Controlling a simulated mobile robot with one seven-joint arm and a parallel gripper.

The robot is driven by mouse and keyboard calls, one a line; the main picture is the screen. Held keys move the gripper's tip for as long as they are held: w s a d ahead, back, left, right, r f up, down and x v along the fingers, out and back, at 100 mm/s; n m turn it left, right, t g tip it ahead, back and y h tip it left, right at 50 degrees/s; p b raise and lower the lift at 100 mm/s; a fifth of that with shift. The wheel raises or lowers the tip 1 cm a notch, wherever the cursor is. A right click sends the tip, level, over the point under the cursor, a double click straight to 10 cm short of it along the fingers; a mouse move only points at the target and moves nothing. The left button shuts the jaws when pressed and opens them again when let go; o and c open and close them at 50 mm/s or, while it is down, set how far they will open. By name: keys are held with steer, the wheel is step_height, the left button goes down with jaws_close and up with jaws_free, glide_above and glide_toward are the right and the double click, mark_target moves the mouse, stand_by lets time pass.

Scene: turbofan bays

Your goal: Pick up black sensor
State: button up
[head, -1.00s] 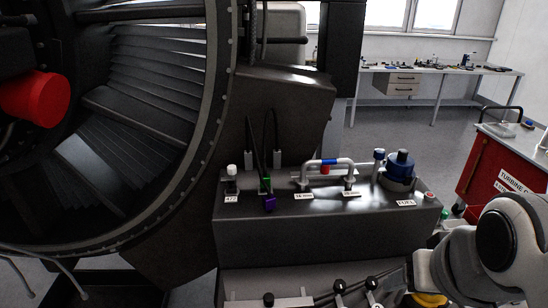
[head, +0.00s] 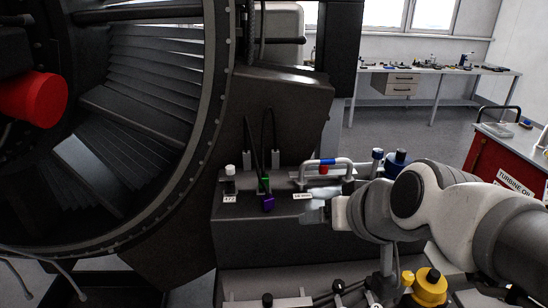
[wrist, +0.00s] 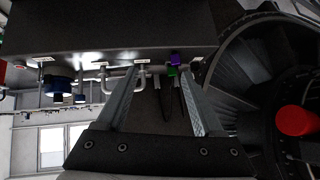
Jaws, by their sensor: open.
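Several small black-headed parts stand on the lower shelf in the head view: one (head: 338,286) near the middle, another (head: 267,299) to its left. I cannot tell for sure which is the black sensor. My gripper (head: 314,211) is in front of the upper dark box, above the lower shelf. In the wrist view its two fingers (wrist: 162,78) are spread apart with nothing between them. Beyond the fingers, the box top with its fittings shows upside down. My arm hides the box's right part and some of the shelf.
The dark box (head: 260,240) carries a white-capped fitting (head: 230,171), a purple connector (head: 268,203), a pipe with a blue band (head: 327,162) and a blue cap (head: 396,163). The engine ring (head: 217,110) rises left. A yellow part (head: 430,285) stands lower right. A red cart (head: 482,160) is right.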

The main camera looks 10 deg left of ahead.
steer(key=w+a+t+y, duration=0.2)
steer(key=w+a, duration=0.4)
steer(key=a, duration=0.7)
steer(key=t+h, duration=0.3)
glide_toward(230, 184)
steer(key=b+x, duration=0.1)
steer(key=x, duration=0.3)
steer(key=shift+a+b, duration=0.1)
steer(key=shift+b, duration=0.3)
steer(key=shift+x, duration=2.45)
jaws_close()
